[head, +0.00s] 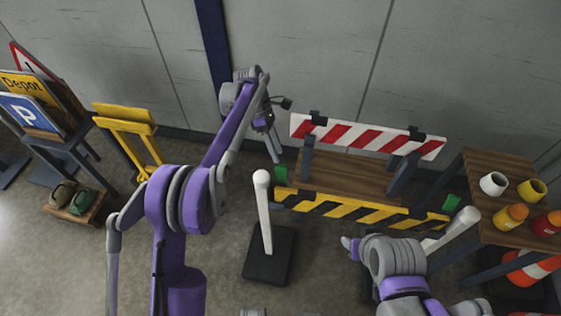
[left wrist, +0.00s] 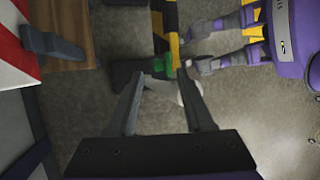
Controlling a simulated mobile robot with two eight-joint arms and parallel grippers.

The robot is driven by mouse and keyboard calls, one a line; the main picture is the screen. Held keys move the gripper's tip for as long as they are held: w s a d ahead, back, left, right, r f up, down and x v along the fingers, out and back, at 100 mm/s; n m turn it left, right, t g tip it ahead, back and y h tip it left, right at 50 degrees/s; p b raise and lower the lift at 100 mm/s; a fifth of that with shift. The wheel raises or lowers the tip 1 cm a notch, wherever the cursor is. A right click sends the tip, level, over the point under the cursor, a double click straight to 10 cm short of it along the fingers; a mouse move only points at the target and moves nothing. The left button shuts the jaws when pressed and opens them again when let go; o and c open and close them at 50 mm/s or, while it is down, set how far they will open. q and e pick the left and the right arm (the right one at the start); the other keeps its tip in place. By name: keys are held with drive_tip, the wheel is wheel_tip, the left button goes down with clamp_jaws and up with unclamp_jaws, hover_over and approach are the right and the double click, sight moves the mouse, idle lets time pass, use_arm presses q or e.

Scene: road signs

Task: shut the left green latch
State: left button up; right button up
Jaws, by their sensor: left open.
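The left green latch (head: 281,174) is at the left end of the yellow-and-black striped board (head: 350,207) of the barrier. My left gripper (head: 276,155) is open and empty, just above and behind this latch. In the left wrist view, a green latch (left wrist: 161,65) shows just beyond and between the open fingertips (left wrist: 160,74), with no contact to be seen. Whether the latch is open or shut is too small to tell. Another green latch (head: 451,202) is at the board's right end. My right arm is at the lower right; its jaws cannot be made out.
A red-and-white board (head: 366,136) stands behind a wooden shelf (head: 345,180). A white post (head: 262,210) on a dark base stands in front of the left latch. A table (head: 485,170) with jars is at the right. Signs and a yellow stand (head: 125,125) are at the left.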

sight(282, 165)
use_arm(q)
drive_tip(key=shift+x, duration=2.3)
drive_tip(key=shift+w, duration=0.1)
drive_tip(key=shift+a, duration=0.1)
clamp_jaws()
